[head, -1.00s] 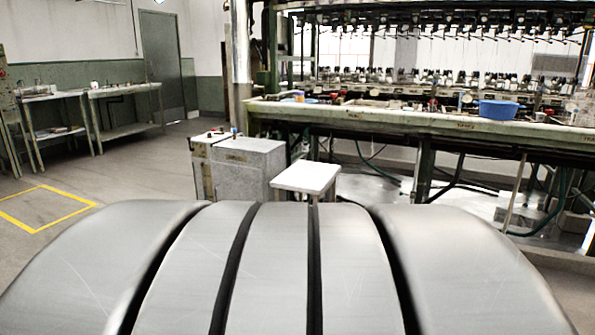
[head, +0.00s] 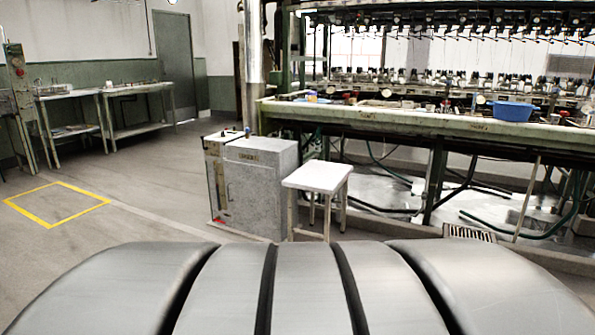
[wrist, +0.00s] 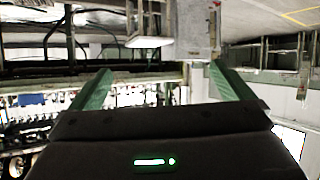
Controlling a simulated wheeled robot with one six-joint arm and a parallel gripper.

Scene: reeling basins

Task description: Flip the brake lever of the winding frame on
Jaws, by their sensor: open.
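The winding frame (head: 400,121) is a long greenish bench with rows of reeling parts above it, across the right and back of the head view. I cannot make out its brake lever in either view. My gripper (wrist: 160,70) shows in the wrist view with its two green fingers wide apart and nothing between them. It is apart from the frame, which appears turned over at the left of the wrist view. The gripper does not show in the head view.
A grey cabinet (head: 262,190) and a white-topped stool (head: 318,177) stand before the frame's left end. A blue basin (head: 508,111) sits on the bench. Side tables (head: 140,88) line the left wall. Floor around the yellow square (head: 58,204) is clear.

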